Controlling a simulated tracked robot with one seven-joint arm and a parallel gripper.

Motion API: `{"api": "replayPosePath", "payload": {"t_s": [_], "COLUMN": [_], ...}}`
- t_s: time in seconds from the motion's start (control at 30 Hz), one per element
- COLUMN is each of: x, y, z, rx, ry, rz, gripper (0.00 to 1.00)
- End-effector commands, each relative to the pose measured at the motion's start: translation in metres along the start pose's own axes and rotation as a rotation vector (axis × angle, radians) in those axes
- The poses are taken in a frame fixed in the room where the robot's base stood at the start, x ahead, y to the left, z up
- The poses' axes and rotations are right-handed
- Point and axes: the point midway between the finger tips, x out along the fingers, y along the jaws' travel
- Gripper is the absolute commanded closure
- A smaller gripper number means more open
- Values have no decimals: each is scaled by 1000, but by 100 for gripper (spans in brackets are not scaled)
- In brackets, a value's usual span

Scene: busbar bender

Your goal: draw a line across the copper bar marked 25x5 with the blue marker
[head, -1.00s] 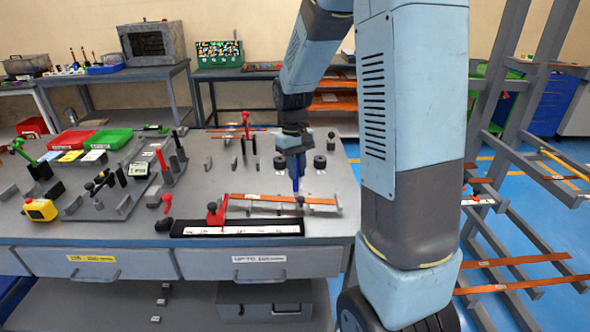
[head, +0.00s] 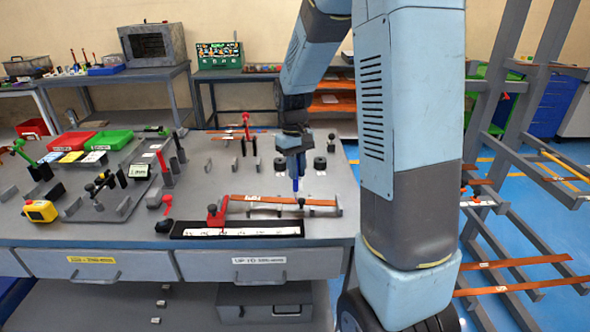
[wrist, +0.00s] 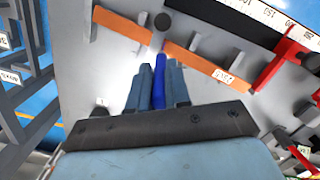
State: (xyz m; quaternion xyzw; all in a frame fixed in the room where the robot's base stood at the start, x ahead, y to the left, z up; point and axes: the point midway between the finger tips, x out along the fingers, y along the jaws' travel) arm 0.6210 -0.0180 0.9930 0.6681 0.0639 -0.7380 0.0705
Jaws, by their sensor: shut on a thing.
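The copper bar (head: 275,200) lies left to right on supports at the front of the bench. It carries a small white label, too blurred to read surely; the bar also shows in the wrist view (wrist: 200,66). My gripper (head: 295,166) is shut on the blue marker (head: 296,184), which points down at the right part of the bar. In the wrist view, my gripper (wrist: 158,88) has a finger on each side of the marker (wrist: 160,70). The marker's tip is at the bar's near edge in that picture; I cannot tell whether it touches. No drawn line is visible.
A red clamp (head: 216,213) stands at the bar's left end, beside a white scale strip (head: 240,231) in a black holder. A dark round knob (wrist: 162,20) stands by the bar near the marker's tip. Black round pieces (head: 320,162) and upright posts stand behind.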

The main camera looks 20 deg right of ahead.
Motion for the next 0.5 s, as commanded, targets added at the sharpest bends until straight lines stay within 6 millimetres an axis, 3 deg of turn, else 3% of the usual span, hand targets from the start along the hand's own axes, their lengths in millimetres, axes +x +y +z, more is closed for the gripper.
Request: {"api": "replayPosePath", "payload": {"t_s": [0.5], "x": [0], "y": [2], "z": [-4], "rx": [0], "ry": [0], "rz": [0], "gripper": [100]}}
